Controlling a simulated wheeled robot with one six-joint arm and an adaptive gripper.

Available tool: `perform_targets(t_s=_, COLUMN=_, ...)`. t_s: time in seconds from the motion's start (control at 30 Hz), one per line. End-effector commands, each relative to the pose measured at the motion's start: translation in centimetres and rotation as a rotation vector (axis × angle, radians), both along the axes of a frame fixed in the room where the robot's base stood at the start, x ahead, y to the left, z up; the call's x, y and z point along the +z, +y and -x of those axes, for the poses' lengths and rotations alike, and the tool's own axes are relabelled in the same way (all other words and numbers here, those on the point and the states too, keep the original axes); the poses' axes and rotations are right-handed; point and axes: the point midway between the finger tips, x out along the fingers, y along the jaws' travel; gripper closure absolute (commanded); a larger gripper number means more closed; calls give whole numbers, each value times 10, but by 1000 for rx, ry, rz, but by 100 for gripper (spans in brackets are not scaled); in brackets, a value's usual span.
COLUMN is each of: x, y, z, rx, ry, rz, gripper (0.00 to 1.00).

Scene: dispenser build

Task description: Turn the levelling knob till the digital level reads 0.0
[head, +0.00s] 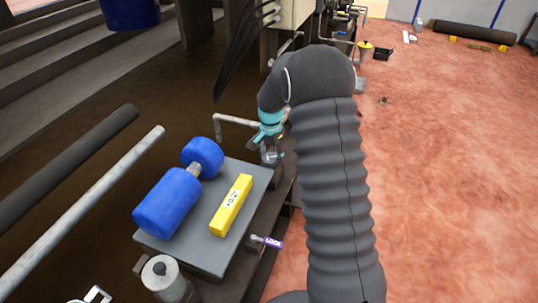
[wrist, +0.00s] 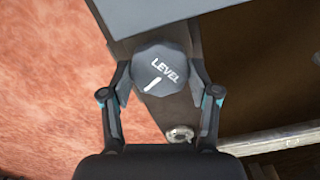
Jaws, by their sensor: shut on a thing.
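The dark grey faceted levelling knob (wrist: 172,62), marked LEVEL with a white pointer line, sits between the two fingers of my gripper (wrist: 160,82) in the wrist view. The fingers are shut on its left and right sides. The white line points down and slightly left. In the head view my gripper (head: 270,136) is at the far end of the grey plate (head: 205,248), and the knob is hidden there. The yellow digital level (head: 236,197) lies on the plate; its small, slanted reading looks like 0.2, but its sign is unclear.
A blue two-drum piece (head: 168,203) lies on the plate beside the level. A lever with a purple LOCK tag (head: 273,243) sticks out at the plate's right side. A grey cylinder (head: 164,275) stands at the near corner. Reddish floor (head: 445,180) is open to the right.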

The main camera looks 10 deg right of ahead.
Motion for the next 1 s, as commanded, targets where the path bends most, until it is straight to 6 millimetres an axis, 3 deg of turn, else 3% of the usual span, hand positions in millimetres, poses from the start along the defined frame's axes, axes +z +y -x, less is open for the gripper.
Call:
perform_targets(t_s=0.5, x=0, y=6, z=-2, rx=-397, ry=-3, rz=-5, gripper=74)
perform_targets(t_s=1.0, x=1, y=6, z=-3, rx=-515, ry=-8, rz=-6, gripper=74)
